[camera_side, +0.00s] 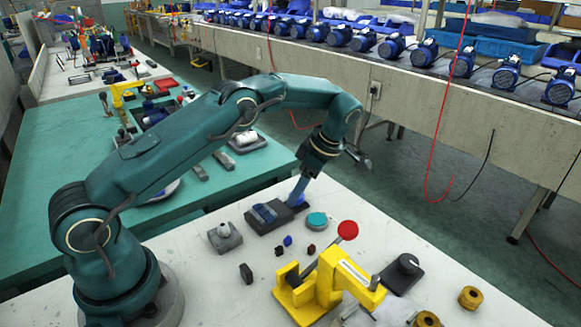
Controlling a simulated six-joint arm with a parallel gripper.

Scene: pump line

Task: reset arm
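My gripper (303,182) hangs at the end of my teal arm, above the far edge of the white table. It points down and slightly left. A blue-grey piece shows at its tip, and I cannot tell whether this is a finger or something held. Right below and beside it is a dark block (268,224) with a blue part (263,213) on top. The gap between the gripper tip and this block is too small to judge.
On the white table (205,283) stand a yellow press-like fixture (323,286) with a red knob (347,230), a teal disc (317,220), a grey block with a white knob (224,237), a black knobbed base (402,273) and yellow spools (470,298). Blue motors (363,40) line a bench behind.

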